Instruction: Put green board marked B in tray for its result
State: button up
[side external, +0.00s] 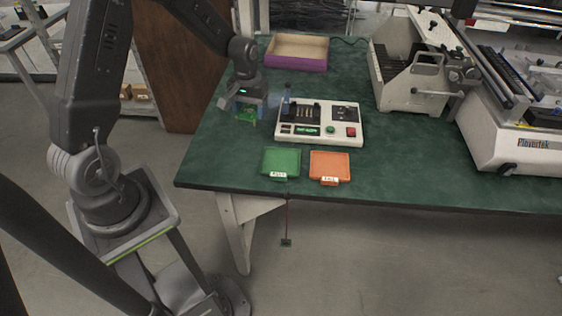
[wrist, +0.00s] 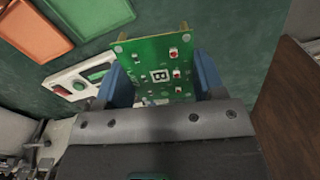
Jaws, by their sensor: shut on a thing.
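My gripper (side external: 248,108) is shut on a green circuit board (side external: 246,116) at the left side of the table, left of the tester. In the wrist view the board (wrist: 150,55) stands between the two blue fingers (wrist: 162,82), with a dark square mark that looks like a B. The green tray (side external: 281,163) and the orange tray (side external: 330,167) lie side by side near the front edge. They look empty, and their small labels are hard to read. The white tester (side external: 345,135) has a green-lit display, a green button and a red button; the display text is too small to read.
A purple-walled box (side external: 297,66) stands at the back. A beige machine (side external: 405,75) and a larger printing machine (side external: 520,140) fill the right. A small green item (side external: 286,242) hangs by a red cord below the front edge. The table right of the orange tray is clear.

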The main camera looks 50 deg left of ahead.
aim_at(241, 117)
jog(key=s+n, duration=0.1)
jog(key=s, duration=0.2)
jog(key=shift+d+n, duration=0.3)
jog(key=shift+n, duration=0.1)
jog(key=shift+s+d, duration=0.15)
jog(key=shift+s, duration=0.1)
jog(key=w+d+f, duration=0.1)
jog(key=d+f, duration=0.1)
jog(key=d, duration=0.1)
jog(key=w+d+f, duration=0.2)
jog(key=d, duration=0.1)
jog(key=w+d+f, duration=0.2)
jog(key=d, duration=0.1)
jog(key=shift+w+d+f, duration=0.25)
jog(key=shift+d+f, duration=0.05)
jog(key=shift+f, duration=0.1)
jog(key=shift+w+d+f, duration=0.1)
jog(key=shift+d+f, duration=0.05)
jog(key=shift+f, duration=1.9)
jog(key=shift+f, duration=0.1)
jog(key=o, duration=0.5)
jog(key=shift+o, duration=0.2)
